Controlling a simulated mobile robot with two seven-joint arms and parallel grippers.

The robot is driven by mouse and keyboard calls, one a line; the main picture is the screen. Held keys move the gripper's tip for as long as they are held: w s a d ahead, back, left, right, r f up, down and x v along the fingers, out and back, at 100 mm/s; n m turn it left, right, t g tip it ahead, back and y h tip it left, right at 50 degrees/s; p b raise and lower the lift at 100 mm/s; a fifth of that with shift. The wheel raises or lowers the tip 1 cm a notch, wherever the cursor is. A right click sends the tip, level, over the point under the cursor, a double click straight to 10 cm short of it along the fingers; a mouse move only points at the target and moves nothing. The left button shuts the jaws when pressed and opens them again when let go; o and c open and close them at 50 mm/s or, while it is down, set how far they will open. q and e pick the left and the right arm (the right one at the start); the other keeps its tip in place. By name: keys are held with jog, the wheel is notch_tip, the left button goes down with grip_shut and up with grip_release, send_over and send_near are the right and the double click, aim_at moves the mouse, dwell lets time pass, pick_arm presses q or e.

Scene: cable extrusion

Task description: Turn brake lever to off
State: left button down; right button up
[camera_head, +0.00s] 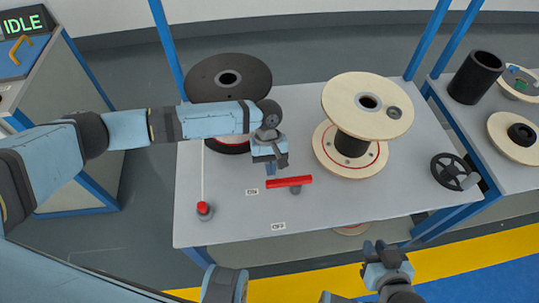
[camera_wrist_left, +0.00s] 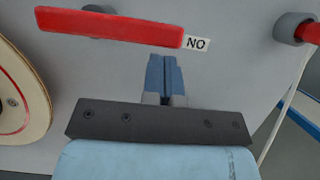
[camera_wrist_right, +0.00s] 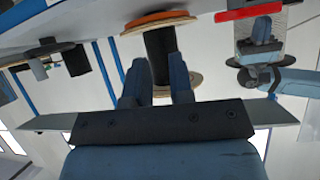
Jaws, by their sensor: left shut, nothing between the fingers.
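The red brake lever (camera_head: 289,182) is a bar on a grey pivot on the table. It lies nearly level, with its left end near the ON label (camera_head: 252,192). The OFF label (camera_head: 278,226) is near the table's front edge. My left gripper (camera_head: 270,170) is shut and empty, just behind the lever's left end. In the left wrist view, its fingers (camera_wrist_left: 166,72) are together, apart from the lever (camera_wrist_left: 110,27) and close to the ON label (camera_wrist_left: 196,43). My right gripper (camera_head: 380,250) is in front of the table; its fingers (camera_wrist_right: 158,80) are apart and empty.
A wooden spool (camera_head: 362,100) stands to the right of the lever and a dark spool (camera_head: 228,78) behind my left arm. A black handwheel (camera_head: 452,172) is at the right edge.

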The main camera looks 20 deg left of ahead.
pick_arm(q)
jog(key=shift+f, duration=0.25)
pick_arm(e)
jog(key=shift+r, duration=0.25)
pick_arm(q)
jog(key=shift+s, duration=0.1)
pick_arm(e)
jog(key=shift+f, duration=0.1)
pick_arm(q)
jog(key=shift+r+p, duration=0.15)
jog(key=shift+p, duration=0.15)
jog(key=shift+s+r+p, duration=0.15)
jog(key=shift+p, duration=0.85)
jog(key=shift+n+p, duration=0.3)
jog(key=shift+p, duration=0.25)
pick_arm(e)
jog(key=shift+s+d+r, duration=0.15)
jog(key=shift+s+r, duration=0.1)
jog(key=shift+r, duration=0.2)
pick_arm(q)
jog(key=shift+s+p, duration=0.15)
jog(key=shift+p, duration=0.6)
jog(key=shift+s+p, duration=0.1)
jog(key=shift+p, duration=0.4)
pick_arm(e)
jog(key=shift+r+g, duration=0.3)
jog(key=shift+r, duration=0.35)
